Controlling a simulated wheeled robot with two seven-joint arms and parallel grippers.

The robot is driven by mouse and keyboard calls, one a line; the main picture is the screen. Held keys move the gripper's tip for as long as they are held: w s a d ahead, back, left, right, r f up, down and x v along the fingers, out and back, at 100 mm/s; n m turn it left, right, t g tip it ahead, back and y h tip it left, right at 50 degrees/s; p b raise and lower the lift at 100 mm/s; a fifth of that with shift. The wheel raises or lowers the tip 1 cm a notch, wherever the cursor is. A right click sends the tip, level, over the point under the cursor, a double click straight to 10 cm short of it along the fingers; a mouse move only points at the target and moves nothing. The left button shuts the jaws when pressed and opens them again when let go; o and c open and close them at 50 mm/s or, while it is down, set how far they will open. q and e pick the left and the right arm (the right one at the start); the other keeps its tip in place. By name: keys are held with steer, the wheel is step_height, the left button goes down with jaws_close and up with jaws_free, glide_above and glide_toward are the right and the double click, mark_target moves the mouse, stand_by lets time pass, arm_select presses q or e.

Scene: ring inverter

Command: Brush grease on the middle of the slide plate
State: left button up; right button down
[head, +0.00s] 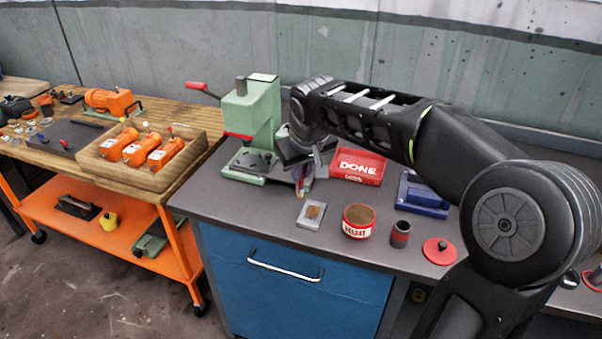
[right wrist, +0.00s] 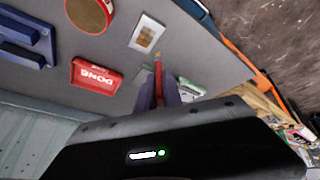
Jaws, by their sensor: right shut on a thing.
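My right gripper (head: 302,178) is shut on a brush, whose red handle (right wrist: 158,76) shows between the fingers in the right wrist view. The brush tip points toward the plate and appears apart from it; its exact height is unclear. A red grease tin (head: 358,229) with brown contents stands open to the right of the plate. My left gripper is out of view.
A green press (head: 252,115) stands behind and left of my gripper. A red DONE tray (head: 357,168), a blue block (head: 423,196), a dark cup (head: 400,234) and a red lid (head: 439,251) are to the right. The bench front by the plate is clear.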

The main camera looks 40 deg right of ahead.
steer(key=shift+r+p, duration=0.8)
steer(key=shift+r, duration=0.6)
